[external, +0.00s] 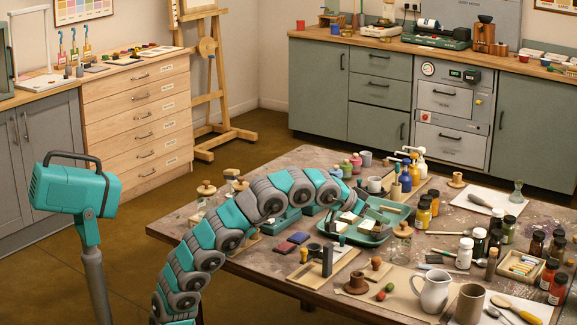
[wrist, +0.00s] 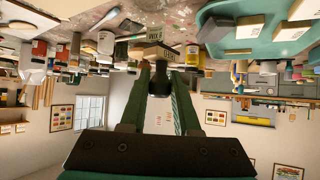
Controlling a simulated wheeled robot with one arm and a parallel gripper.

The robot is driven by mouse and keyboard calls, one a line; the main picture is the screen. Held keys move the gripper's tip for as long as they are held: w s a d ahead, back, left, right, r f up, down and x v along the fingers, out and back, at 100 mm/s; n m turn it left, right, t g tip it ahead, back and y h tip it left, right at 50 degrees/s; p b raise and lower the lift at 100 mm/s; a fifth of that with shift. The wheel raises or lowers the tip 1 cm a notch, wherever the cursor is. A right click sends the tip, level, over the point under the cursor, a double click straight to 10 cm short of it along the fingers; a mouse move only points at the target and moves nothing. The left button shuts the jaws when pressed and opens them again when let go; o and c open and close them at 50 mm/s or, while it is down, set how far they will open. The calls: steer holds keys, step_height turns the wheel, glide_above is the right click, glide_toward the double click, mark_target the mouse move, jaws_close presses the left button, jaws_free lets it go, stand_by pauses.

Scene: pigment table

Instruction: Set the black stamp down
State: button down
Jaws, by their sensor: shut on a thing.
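My gripper (wrist: 157,64) shows in the wrist view with its dark green fingers on either side of a black stamp (wrist: 159,83). It is shut on the stamp. A pale, labelled block face shows just beyond the fingertips; I cannot tell whether it belongs to the stamp or to a separate block. In the external view my arm arches over the table to the teal tray (external: 376,240), where its end is hard to make out among pale blocks. The tray also shows at the upper right of the wrist view (wrist: 212,27). The stamp cannot be picked out in the external view.
The table (external: 262,262) is crowded. A dark stand (external: 327,262), a white pitcher (external: 434,290) and several jars stand in front and to the right.

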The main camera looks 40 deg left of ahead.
steer(key=w+a+n+t+y+p, duration=0.1)
steer(key=w+a+n+y, duration=0.3)
steer(key=a, duration=1)
steer(key=w+a+n+y, duration=0.15)
steer(key=w+a, duration=0.45)
steer(key=a, duration=0.8)
steer(key=shift+s+a+f+b, duration=0.15)
steer(key=shift+f+b, duration=0.1)
steer(key=shift+f, duration=2.35)
steer(key=shift+s+f+b, duration=0.1)
steer(key=shift+f+b, duration=0.15)
steer(key=shift+f, duration=2.3)
steer(key=shift+f, duration=0.1)
steer(key=shift+f, duration=0.1)
steer(key=c, duration=0.9)
jaws_free()
